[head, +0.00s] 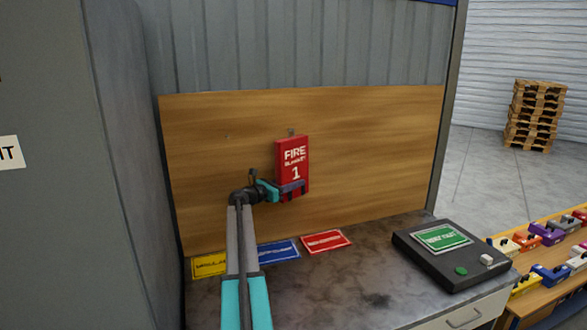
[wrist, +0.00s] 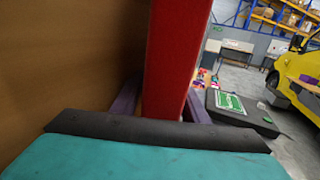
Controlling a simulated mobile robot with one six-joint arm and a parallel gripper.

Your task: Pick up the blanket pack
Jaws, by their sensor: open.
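The blanket pack (head: 293,160) is a flat red pack marked "FIRE BLANKET 1". It hangs upright on the wooden board from a small hook at its top. My gripper (head: 291,188) is at the pack's lower part, with its purple fingers on either side of it. In the wrist view the red pack (wrist: 176,60) stands between the two purple fingers (wrist: 162,108), close to the gripper's dark palm. The jaws are open around the pack. The fingertips are partly hidden behind it.
The wooden board (head: 375,150) is close behind the pack. Yellow, blue and red cards (head: 326,242) lie on the grey counter (head: 345,285) below. A black box (head: 452,262) with a green label stands at the counter's right. Colourful items fill a low table (head: 560,290) farther right.

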